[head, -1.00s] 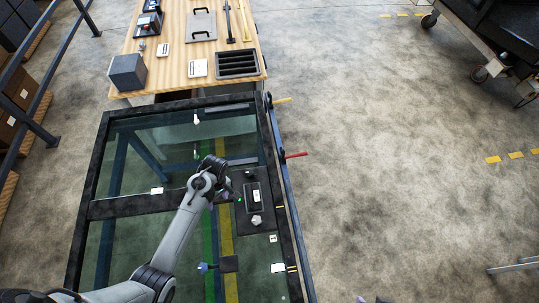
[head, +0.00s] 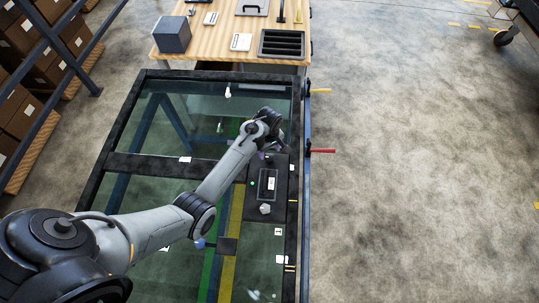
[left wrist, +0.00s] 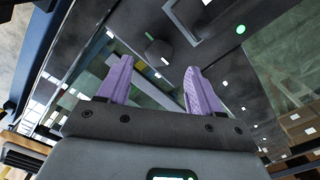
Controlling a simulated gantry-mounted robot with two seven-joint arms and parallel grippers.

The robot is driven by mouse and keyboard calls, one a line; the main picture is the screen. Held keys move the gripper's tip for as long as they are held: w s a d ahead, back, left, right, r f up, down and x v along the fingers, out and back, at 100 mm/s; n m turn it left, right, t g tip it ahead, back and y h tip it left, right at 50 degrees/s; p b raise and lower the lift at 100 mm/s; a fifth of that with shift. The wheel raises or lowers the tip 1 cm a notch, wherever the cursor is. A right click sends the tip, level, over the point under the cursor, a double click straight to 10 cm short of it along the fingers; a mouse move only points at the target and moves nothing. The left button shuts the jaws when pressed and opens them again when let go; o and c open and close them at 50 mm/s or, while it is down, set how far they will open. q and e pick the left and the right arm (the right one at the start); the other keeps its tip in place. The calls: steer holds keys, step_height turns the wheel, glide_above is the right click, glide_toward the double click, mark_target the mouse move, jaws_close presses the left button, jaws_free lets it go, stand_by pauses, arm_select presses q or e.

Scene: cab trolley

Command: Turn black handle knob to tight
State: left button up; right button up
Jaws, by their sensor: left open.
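A black knob (left wrist: 157,51) shows in the left wrist view on a dark panel, beyond and between my fingertips, with a gap to them. In the head view my left wrist and gripper cover its area, so I cannot make it out there. The dark panel (head: 283,200) lies on the right side of the glass-topped frame. My left gripper (head: 268,152) is over the panel's far end. In the left wrist view its two purple fingers (left wrist: 156,68) are spread with nothing between them. I cannot read the knob's setting. My right gripper is not in view.
The panel also carries a recess with a white label (head: 270,184) and a pale faceted knob (head: 265,209). A red lever (head: 322,151) and a yellow lever (head: 320,91) stick out on the right. A wooden table (head: 215,45) stands beyond. The floor at right is open.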

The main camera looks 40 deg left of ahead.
mark_target(269, 157)
arm_select(q)
steer(key=shift+f, duration=2.05)
steer(key=c, duration=1.1)
